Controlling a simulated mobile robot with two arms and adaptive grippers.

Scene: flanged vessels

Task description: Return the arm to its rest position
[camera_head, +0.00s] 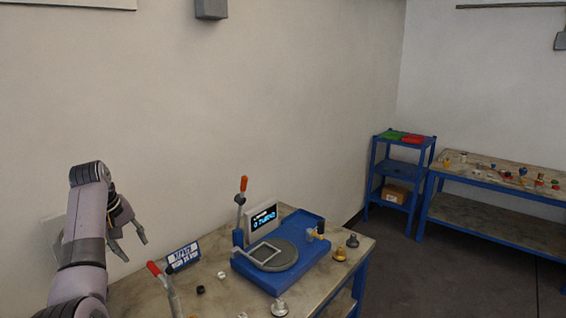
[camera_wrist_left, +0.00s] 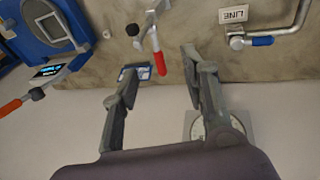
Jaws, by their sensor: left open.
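My left arm (camera_head: 88,225) rises from the lower left of the head view and is bent at the top. My left gripper (camera_head: 134,250) hangs from it above the left end of the workbench, apart from everything. In the left wrist view its two fingers (camera_wrist_left: 152,88) are spread apart with nothing held between them. My right gripper is not in view.
A workbench (camera_head: 225,300) holds a blue machine (camera_head: 300,265) with a lit display, a red-handled lever (camera_head: 165,285), a sign (camera_head: 183,257) and small fittings. A blue shelf (camera_head: 402,165) and second bench (camera_head: 490,165) stand right. Floor between is clear.

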